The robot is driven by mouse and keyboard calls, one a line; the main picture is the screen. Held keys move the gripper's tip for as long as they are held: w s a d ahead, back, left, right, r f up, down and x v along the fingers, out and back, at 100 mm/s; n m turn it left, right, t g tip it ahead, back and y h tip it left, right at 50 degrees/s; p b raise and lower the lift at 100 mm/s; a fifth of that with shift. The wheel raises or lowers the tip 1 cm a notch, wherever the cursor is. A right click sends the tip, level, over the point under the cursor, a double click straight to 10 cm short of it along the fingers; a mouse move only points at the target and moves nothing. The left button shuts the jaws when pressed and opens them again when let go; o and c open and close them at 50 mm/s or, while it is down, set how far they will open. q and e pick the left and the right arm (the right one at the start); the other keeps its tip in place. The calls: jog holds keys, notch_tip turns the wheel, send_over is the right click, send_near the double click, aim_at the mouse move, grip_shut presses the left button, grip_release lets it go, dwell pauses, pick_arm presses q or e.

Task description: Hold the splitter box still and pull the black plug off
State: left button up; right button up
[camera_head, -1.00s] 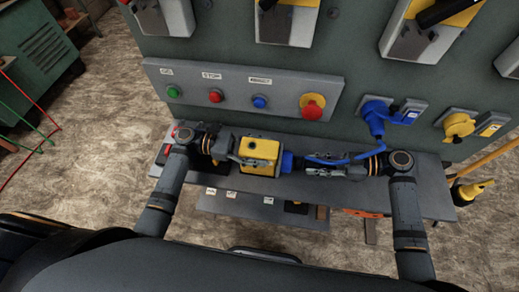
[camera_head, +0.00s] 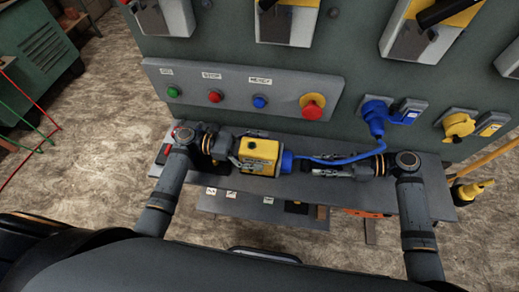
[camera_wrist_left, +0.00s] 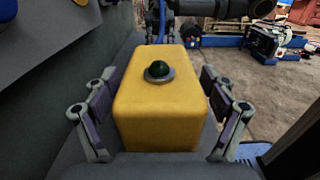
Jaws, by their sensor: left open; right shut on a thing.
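The yellow splitter box (camera_head: 259,155) sits on the grey shelf, with a blue socket (camera_head: 287,161) on its right side. The wrist view shows the box (camera_wrist_left: 157,115) from close up, with a dark green knob or lamp on top. My left gripper (camera_head: 238,158) is open, with one finger on either side of the box; gaps show beside it in the wrist view. My right gripper (camera_head: 316,172) is right of the socket, apart from it, and shut on the black plug, which is small and mostly hidden between the fingers.
A blue cable (camera_head: 335,161) runs from the panel's blue plug (camera_head: 374,115) toward the box, passing just behind my right gripper. The control panel (camera_head: 240,90) with buttons and a red stop knob stands close behind. The grey shelf (camera_head: 435,190) is narrow.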

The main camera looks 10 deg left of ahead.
pick_arm(q)
jog(key=a, duration=1.2)
jog(key=shift+s, duration=0.1)
pick_arm(e)
jog(key=shift+s, duration=0.1)
